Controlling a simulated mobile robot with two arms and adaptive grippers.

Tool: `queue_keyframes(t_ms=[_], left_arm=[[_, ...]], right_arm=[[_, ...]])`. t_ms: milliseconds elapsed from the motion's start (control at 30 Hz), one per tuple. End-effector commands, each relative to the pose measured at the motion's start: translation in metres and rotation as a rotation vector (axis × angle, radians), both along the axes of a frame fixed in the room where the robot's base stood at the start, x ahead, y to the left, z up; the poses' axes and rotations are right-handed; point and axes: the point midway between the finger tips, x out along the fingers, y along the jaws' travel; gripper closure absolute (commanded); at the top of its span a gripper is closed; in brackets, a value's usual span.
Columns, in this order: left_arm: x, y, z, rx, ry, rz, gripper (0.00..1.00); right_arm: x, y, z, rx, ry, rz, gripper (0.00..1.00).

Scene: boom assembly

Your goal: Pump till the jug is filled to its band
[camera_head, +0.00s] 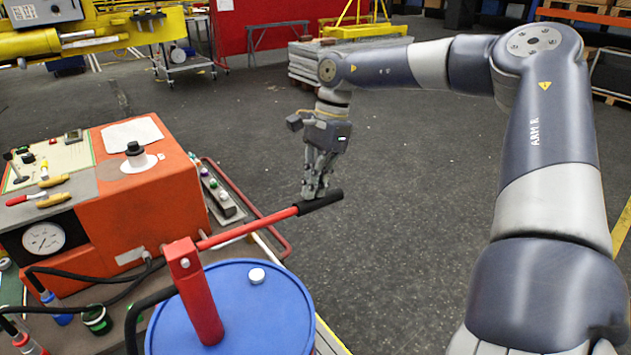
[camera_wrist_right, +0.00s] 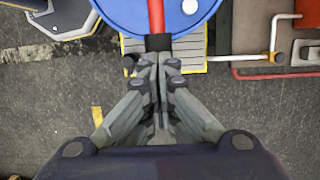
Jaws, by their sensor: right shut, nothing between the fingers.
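The red hand pump (camera_head: 198,290) stands on a blue drum (camera_head: 262,315). Its red lever (camera_head: 245,229) slants up to the right and ends in a black grip (camera_head: 320,202). My right gripper (camera_head: 316,194) points down at the grip, fingers closed together with nothing between them. The fingertips appear at or just above the grip; I cannot tell whether they touch it. My left gripper is out of view.
An orange machine (camera_head: 155,195) with a gauge (camera_head: 43,238) stands left of the drum. A black hose (camera_head: 95,272) and small bottles (camera_head: 97,320) lie near its front. A yellow boom (camera_head: 90,35) is at the upper left. The floor right of the lever is clear.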

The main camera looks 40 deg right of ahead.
Motion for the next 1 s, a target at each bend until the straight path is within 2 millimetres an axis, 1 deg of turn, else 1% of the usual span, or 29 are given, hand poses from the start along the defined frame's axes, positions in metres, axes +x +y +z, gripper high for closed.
queue_keyframes(t_ms=[33,133,267,400,533,767,1000], left_arm=[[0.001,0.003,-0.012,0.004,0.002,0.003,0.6],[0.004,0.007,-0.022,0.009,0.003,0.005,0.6],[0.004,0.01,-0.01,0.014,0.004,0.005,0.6],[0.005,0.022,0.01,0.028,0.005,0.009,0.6],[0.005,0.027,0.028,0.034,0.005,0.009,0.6],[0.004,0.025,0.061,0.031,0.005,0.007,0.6],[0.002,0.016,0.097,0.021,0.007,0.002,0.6]], right_arm=[[-0.001,0.0,-0.015,-0.001,0.004,0.0,1.0],[-0.001,-0.001,-0.027,-0.001,0.004,0.0,1.0],[0.0,-0.001,-0.012,-0.001,0.001,-0.001,1.0],[0.0,-0.001,0.018,-0.001,0.0,0.0,1.0],[0.0,-0.001,0.045,-0.001,0.0,-0.001,1.0],[0.0,-0.001,0.092,-0.002,0.0,-0.001,1.0],[0.0,-0.001,0.141,-0.001,-0.001,-0.001,1.0]])
